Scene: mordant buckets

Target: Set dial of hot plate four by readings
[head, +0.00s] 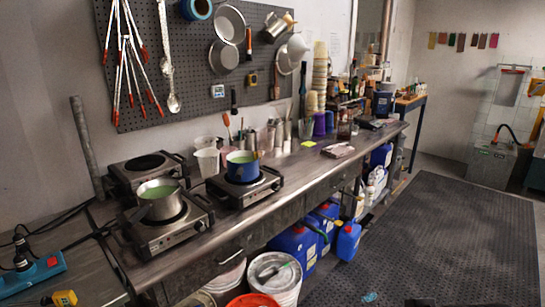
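Three hot plates show on the steel bench, and I cannot tell which is number four. The back left hot plate (122,177) has a bare dark burner. The front left hot plate (187,233) carries a steel pot (160,205) of pale green liquid. The right hot plate (264,190) carries a blue pot (242,170), also with green contents. Small controls show on the front faces, but their settings are too small to read. A small white display unit (218,91) hangs on the pegboard, its reading illegible. My gripper is not in view.
The bench (345,165) runs along the wall, with cups and jugs behind the plates. Blue canisters (296,243), a white bucket (277,280) and an orange-red bucket (252,301) stand below its front edge. The dark floor mat (445,235) is mostly clear.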

